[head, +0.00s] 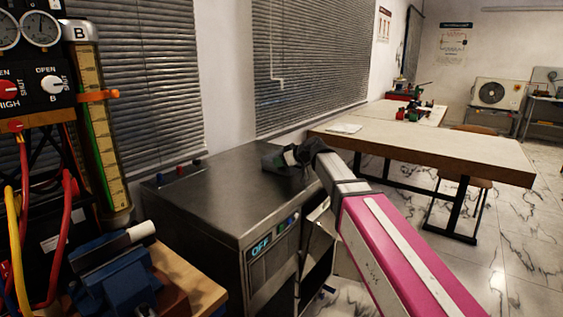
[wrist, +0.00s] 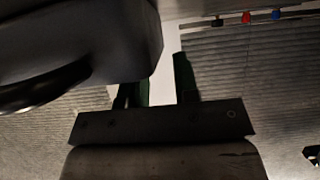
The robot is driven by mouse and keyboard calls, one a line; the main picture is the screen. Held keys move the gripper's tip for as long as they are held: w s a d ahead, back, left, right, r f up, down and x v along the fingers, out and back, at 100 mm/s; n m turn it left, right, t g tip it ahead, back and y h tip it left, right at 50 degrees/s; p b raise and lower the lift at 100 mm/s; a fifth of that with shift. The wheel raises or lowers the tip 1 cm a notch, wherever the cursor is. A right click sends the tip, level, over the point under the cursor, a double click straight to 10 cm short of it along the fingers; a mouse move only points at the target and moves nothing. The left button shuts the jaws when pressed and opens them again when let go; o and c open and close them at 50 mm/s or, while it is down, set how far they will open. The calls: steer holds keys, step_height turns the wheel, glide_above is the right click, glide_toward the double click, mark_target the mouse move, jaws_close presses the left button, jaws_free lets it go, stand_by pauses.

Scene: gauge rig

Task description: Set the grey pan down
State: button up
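My gripper (head: 290,157) is over the back right part of a dark metal cabinet top (head: 205,195) in the head view. In the wrist view my gripper (wrist: 163,82) has its two green-edged fingers apart, with pale background showing between them. A large dark grey body with a curved edge, which looks like the grey pan (wrist: 85,35), fills the upper left of the wrist view, close beside the fingers. Whether it touches a finger or rests on the cabinet I cannot tell. In the head view the dark shapes around the gripper merge.
The cabinet front has a lit OFF panel (head: 261,245), and small knobs (head: 180,170) line its back left edge. A gauge rig and a blue vise (head: 115,285) stand at left. A wooden table (head: 430,150) is behind my arm. The cabinet's left top is clear.

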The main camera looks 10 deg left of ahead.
steer(key=shift+s+f, duration=0.1)
step_height(320, 180, up, 6)
glide_above(314, 183)
steer(key=a, duration=0.4)
steer(key=d+f+m+h, duration=0.1)
steer(key=d+f, duration=0.1)
steer(key=f, duration=0.1)
steer(key=d+f+m, duration=0.1)
steer(key=d+f, duration=0.1)
steer(key=f, duration=0.1)
steer(key=s+d+f+m+h, duration=0.1)
steer(key=d+f, duration=0.2)
steer(key=f, duration=0.1)
steer(key=shift+f+h, duration=0.1)
steer(key=shift+h, duration=0.2)
steer(key=s+d+f+m+g+h, duration=0.1)
steer(key=s+d+f+m+h, duration=0.2)
steer(key=d+f, duration=0.6)
steer(key=s+d+f+m+g+h, duration=0.2)
steer(key=s+d+f+m+h, duration=0.1)
steer(key=s+d+f, duration=0.4)
steer(key=s+d+f+m+g+h, duration=0.1)
steer(key=s+d+f+m, duration=0.3)
steer(key=d+f, duration=0.6)
step_height(314, 183, down, 3)
steer(key=shift+s+d+f+m+g+h, duration=0.2)
steer(key=shift+s+d+m+g+h, duration=0.15)
steer(key=shift+s+h, duration=0.55)
